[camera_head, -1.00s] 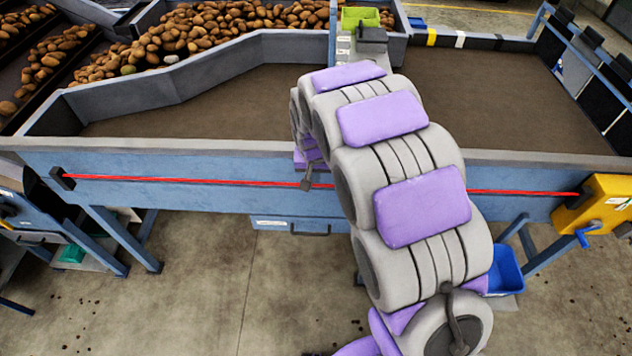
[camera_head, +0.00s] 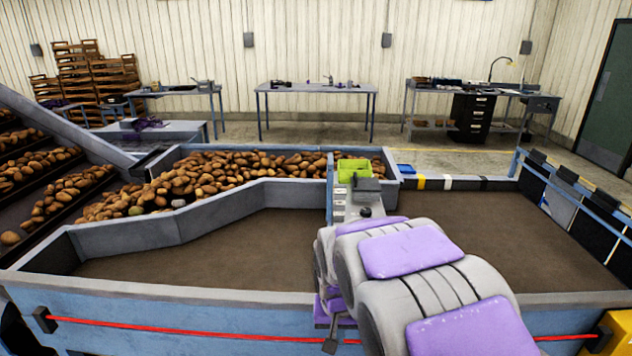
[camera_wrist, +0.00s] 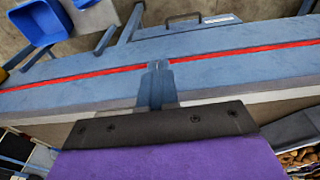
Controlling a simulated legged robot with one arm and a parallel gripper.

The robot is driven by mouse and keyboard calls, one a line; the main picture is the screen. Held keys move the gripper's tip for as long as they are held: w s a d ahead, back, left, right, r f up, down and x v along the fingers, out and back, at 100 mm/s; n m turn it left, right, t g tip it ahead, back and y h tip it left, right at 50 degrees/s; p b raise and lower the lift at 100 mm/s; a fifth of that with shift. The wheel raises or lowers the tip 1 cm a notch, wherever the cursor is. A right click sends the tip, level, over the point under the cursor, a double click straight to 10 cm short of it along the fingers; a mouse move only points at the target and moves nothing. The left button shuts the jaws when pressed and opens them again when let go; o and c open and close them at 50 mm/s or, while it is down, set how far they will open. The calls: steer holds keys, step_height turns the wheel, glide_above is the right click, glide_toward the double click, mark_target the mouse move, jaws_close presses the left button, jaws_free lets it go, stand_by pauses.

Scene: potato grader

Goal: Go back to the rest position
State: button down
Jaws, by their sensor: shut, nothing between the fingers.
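My gripper (camera_wrist: 156,72) shows in the wrist view, its narrow fingers shut and empty. It points toward the blue front side of the grader table (camera_wrist: 225,42), where the red cord (camera_wrist: 100,77) runs along; I cannot tell the exact gap. In the head view my grey and purple arm reaches over the front edge of the grader table (camera_head: 190,290) and hides part of its middle.
Potatoes (camera_head: 215,172) fill the back trough, and more lie on the slatted conveyor at left. A green tray (camera_head: 352,168) sits on the central divider. A yellow box (camera_head: 618,343) is at the front right. A blue bin (camera_wrist: 38,20) stands below. The brown table bed is clear.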

steer(key=s+d+r+g, duration=0.1)
steer(key=s+d, duration=0.2)
steer(key=s, duration=0.7)
steer(key=s+d+r+g, duration=0.1)
steer(key=s+d+r, duration=0.1)
steer(key=s, duration=0.9)
steer(key=s+d+r+g, duration=0.1)
steer(key=s+d, duration=0.4)
steer(key=s, duration=0.5)
steer(key=shift+s+r, duration=0.2)
steer(key=shift+r, duration=0.5)
